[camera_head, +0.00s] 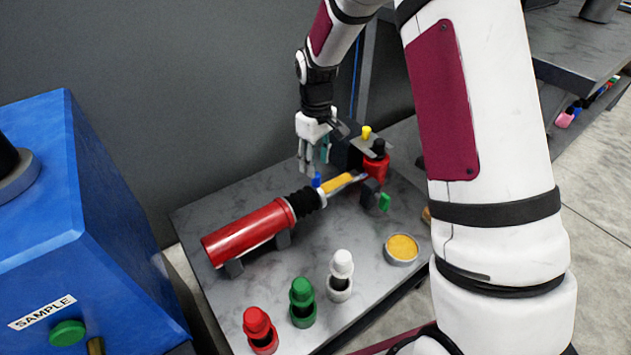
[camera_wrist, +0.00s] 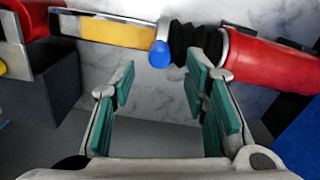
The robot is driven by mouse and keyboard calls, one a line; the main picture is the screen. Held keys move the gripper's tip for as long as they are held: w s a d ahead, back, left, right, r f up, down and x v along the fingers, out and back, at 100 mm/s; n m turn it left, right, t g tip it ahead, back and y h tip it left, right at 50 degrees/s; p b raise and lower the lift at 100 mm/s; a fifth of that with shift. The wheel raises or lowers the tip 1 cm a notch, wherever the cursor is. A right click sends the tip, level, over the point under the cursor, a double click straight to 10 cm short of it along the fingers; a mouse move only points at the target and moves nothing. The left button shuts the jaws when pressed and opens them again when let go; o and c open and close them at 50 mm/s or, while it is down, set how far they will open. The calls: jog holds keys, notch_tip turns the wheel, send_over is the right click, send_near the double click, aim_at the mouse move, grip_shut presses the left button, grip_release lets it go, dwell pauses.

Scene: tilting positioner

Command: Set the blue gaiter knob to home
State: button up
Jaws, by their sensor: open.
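The blue knob (camera_head: 317,180) is a small round knob at the end of the black ribbed gaiter (camera_head: 308,201), where it meets a yellow-marked rod (camera_head: 338,184). In the wrist view the blue knob (camera_wrist: 160,54) stands just beyond my fingertips, between the yellow strip (camera_wrist: 115,33) and the black gaiter (camera_wrist: 197,45). A red cylinder (camera_head: 246,233) carries the gaiter's other end. My gripper (camera_head: 314,163) is open, with its fingers pointing down just behind the knob. In the wrist view my gripper (camera_wrist: 160,88) shows its green pads apart, with nothing between them.
A red block (camera_head: 376,168) with yellow and black knobs stands at the rod's far end, with a green knob (camera_head: 384,202) near it. Red (camera_head: 258,325), green (camera_head: 302,297) and white (camera_head: 341,270) capped pieces and a yellow-filled dish (camera_head: 402,248) stand in front. A blue cabinet (camera_head: 90,230) is at left.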

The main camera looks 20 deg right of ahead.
aim_at(316, 184)
notch_tip(316, 184, down, 6)
jog(key=shift+b, duration=0.9)
grip_shut()
